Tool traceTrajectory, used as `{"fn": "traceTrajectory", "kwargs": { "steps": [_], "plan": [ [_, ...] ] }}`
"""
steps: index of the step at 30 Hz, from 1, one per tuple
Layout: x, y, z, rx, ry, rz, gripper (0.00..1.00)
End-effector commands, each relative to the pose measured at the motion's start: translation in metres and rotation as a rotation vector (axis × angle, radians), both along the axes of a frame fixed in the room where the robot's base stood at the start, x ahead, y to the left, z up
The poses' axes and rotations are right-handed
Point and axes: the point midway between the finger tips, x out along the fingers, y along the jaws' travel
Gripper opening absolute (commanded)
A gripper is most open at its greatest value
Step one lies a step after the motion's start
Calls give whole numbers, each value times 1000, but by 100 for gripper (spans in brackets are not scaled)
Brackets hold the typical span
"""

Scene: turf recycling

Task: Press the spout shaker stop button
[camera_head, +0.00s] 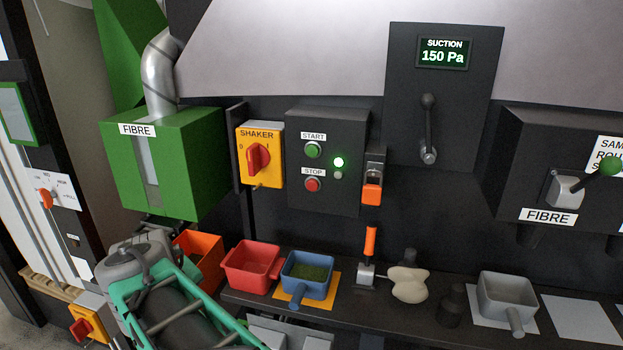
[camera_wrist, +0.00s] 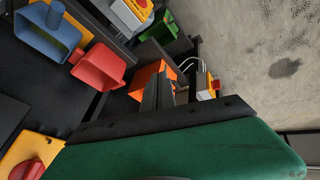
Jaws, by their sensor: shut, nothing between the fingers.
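The red stop button (camera_head: 313,185) sits under a STOP label on a dark control box (camera_head: 345,130). The green start button (camera_head: 313,150) is above it, and a green lamp (camera_head: 339,162) glows to their right. To the left is the yellow SHAKER switch (camera_head: 259,158) with a red rotary handle. My arm shows at the lower left of the head view, below and left of the control box; its fingertips are not clear there. In the wrist view my gripper (camera_wrist: 158,88) is shut and empty. The stop button is not visible in that view.
Below the box, a shelf holds a red scoop (camera_head: 250,268), a blue scoop (camera_head: 307,275) with green material, an orange-handled lever (camera_head: 369,255) and a grey scoop (camera_head: 507,298). A green FIBRE box (camera_head: 180,175) stands left. An orange latch (camera_head: 372,190) hangs just right of the control box.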

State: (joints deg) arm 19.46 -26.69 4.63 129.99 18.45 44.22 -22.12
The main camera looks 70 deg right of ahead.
Motion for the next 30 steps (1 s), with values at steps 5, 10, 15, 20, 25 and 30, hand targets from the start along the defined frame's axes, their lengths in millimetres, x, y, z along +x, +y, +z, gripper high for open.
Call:
{"fn": "traceTrajectory", "kwargs": {
  "steps": [5,10,15,20,25,30],
  "plan": [
    [-38,-112,57,-163,35,-175,0],
    [-96,-191,100,-291,113,-316,0],
    [-135,-226,121,-351,173,-389,0],
    [-142,-231,124,-363,185,-401,0],
    [-141,-231,123,-362,184,-398,0],
    [-140,-237,124,-361,183,-399,0]
  ]
}}
